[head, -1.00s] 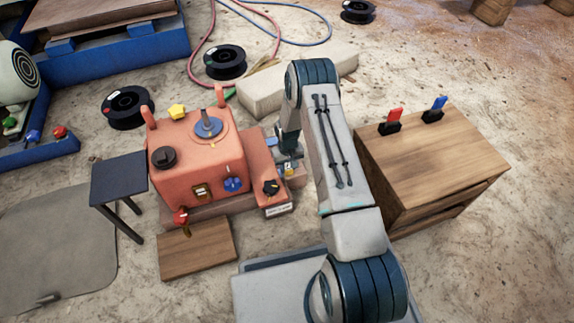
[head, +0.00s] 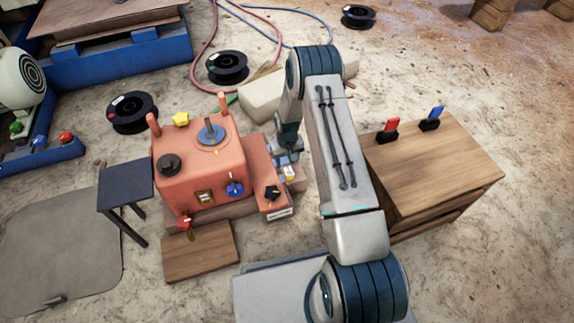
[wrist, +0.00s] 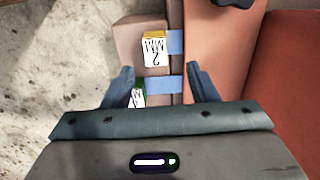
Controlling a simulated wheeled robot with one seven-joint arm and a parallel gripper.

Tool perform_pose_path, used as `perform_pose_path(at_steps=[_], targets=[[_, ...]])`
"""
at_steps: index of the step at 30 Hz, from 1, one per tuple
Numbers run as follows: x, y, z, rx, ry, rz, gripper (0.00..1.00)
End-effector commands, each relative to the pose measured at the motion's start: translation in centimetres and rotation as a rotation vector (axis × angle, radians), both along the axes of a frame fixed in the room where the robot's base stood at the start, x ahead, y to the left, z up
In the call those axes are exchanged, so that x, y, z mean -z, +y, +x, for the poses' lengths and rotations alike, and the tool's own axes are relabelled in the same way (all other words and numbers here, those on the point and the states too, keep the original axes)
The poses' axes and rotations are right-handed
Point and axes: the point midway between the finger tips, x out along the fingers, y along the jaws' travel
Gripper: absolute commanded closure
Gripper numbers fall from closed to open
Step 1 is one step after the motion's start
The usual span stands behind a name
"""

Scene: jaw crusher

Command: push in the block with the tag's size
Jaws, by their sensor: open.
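The orange jaw crusher (head: 200,162) stands left of my arm. A small white tag (head: 279,214) is on the front of its lower side part; its print is too small to read. A green-edged block (wrist: 138,95) with a partly hidden label lies by the left finger, beside a second blue strip (wrist: 165,85). My gripper (wrist: 161,75) is open above them, its fingers spread, holding nothing. In the head view, my gripper (head: 289,150) is beside the crusher's right side.
A wooden cabinet (head: 435,165) with a red switch (head: 387,130) and a blue switch (head: 431,118) stands right of my arm. A dark small table (head: 125,186) and a wooden board (head: 200,253) are near the crusher. Black spools (head: 227,67) and hoses lie behind.

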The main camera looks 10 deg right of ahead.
Motion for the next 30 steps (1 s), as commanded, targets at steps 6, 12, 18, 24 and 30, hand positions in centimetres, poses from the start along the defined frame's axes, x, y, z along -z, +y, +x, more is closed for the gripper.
perform_pose_path(at_steps=[6,12,18,24,30], targets=[[-4.5,-0.1,0.0,0.002,-0.001,-0.001,0.47],[-5.8,0.0,0.0,0.0,0.001,-0.001,0.47],[-5.8,0.0,0.0,0.0,0.001,-0.001,0.47],[-5.8,0.0,0.0,0.0,0.001,-0.001,0.47],[-6.4,0.0,0.0,0.0,-0.002,-0.002,0.47]])
